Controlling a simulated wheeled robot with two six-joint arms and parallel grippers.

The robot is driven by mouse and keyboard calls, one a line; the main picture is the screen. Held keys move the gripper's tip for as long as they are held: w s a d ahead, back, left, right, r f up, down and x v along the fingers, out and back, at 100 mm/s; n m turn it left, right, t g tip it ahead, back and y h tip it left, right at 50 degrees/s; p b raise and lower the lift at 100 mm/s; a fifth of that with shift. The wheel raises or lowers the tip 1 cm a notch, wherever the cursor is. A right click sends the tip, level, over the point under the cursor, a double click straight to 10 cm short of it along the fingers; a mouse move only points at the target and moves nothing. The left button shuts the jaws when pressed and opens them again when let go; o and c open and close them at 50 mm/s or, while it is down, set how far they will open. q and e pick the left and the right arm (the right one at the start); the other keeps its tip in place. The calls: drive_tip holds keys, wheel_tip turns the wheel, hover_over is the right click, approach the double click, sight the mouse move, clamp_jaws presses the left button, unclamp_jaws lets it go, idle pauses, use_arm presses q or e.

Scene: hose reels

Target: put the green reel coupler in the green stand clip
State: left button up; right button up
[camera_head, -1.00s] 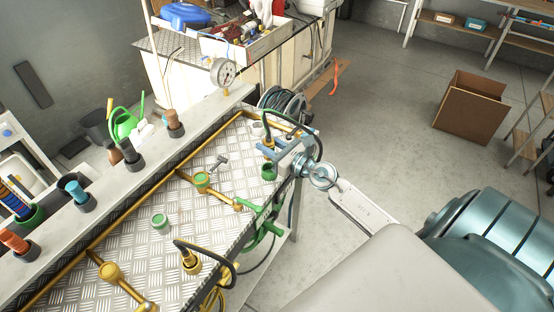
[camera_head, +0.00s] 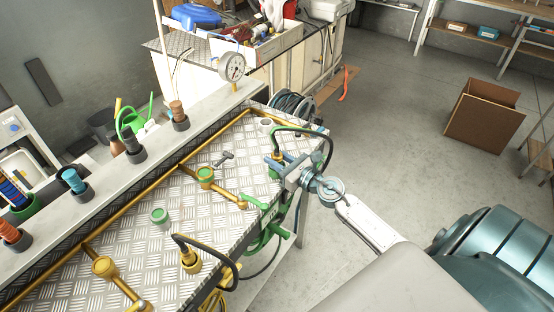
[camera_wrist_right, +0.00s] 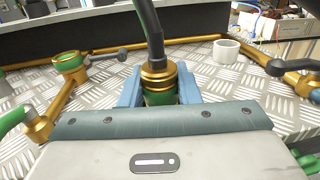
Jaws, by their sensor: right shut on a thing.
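My right gripper (camera_head: 277,167) is over the far right edge of the plated bench. In the right wrist view, its two blue fingers (camera_wrist_right: 158,88) are shut on the green reel coupler (camera_wrist_right: 155,72), a brass-ringed end on a black hose. Green shows beside and below the brass rings, between the fingers. My left gripper is not in view.
A green-ringed brass port (camera_head: 205,174) and a loose green-and-grey cup (camera_head: 160,217) are on the bench. A yellow-collared hose end (camera_head: 190,262) stands near the front edge. A pale ring (camera_wrist_right: 226,51) lies beyond the coupler. A pressure gauge (camera_head: 232,67) rises behind.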

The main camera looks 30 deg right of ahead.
drive_tip(key=o, duration=1.1)
drive_tip(key=shift+f, duration=0.1)
drive_tip(key=shift+r, duration=0.2)
drive_tip(key=shift+s+f, duration=0.15)
drive_tip(key=shift+s, duration=0.1)
drive_tip(key=b+v, duration=0.3)
drive_tip(key=v, duration=0.2)
drive_tip(key=shift+s+d+f, duration=0.1)
drive_tip(key=shift+s+f, duration=0.05)
drive_tip(key=shift+f, duration=0.05)
drive_tip(key=b, duration=0.6)
approach(281, 163)
drive_tip(key=shift+s+r, duration=0.2)
drive_tip(key=shift+r, duration=0.2)
